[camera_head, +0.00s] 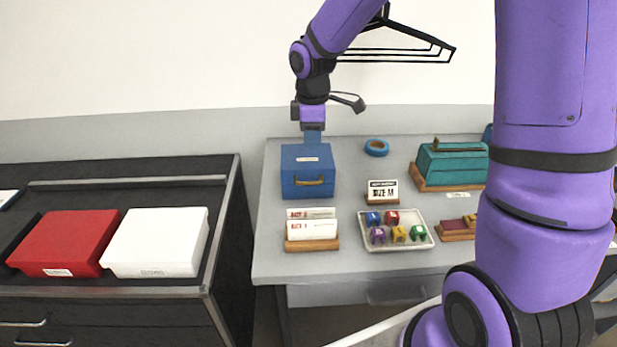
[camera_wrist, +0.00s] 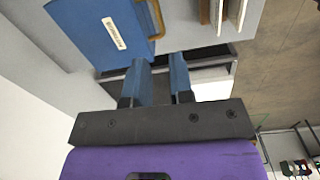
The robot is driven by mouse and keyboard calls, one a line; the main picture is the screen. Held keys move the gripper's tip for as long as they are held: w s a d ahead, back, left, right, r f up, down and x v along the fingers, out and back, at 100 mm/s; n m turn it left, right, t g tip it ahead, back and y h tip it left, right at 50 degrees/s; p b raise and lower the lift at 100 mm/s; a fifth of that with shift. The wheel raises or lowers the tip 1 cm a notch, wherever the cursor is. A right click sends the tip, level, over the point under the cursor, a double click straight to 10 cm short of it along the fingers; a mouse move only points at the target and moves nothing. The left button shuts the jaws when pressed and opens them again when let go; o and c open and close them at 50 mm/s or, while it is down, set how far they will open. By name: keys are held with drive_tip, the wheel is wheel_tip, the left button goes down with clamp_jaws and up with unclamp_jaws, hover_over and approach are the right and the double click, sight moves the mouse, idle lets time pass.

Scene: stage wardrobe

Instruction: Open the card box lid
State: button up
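The card box is most likely the blue box (camera_head: 308,165) on the grey table, with a white label on top and a gold handle (camera_head: 308,182) on its front. Its lid looks shut. In the wrist view, the blue box (camera_wrist: 85,32) shows at the upper left with its label and part of the handle. My gripper (camera_head: 312,138) appears at the box's far edge in the head view, and its height above the box is hard to tell. In the wrist view, my gripper (camera_wrist: 166,62) has two blue fingers with an empty gap between them. Contact with the box is not clear.
White cards in a wooden holder (camera_head: 312,244) and a tray (camera_head: 368,243) of small coloured pieces stand in front. A size sign (camera_head: 382,192), blue tape roll (camera_head: 376,147) and teal box (camera_head: 450,163) are to the right. Black hangers (camera_head: 400,55) hang above.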

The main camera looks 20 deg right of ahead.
sight(309, 177)
drive_tip(key=shift+n, duration=0.4)
drive_tip(key=f, duration=0.8)
drive_tip(key=w+f, duration=0.1)
drive_tip(key=f, duration=0.4)
drive_tip(key=shift+w+a, duration=0.1)
drive_tip(key=shift+a, duration=0.15)
clamp_jaws()
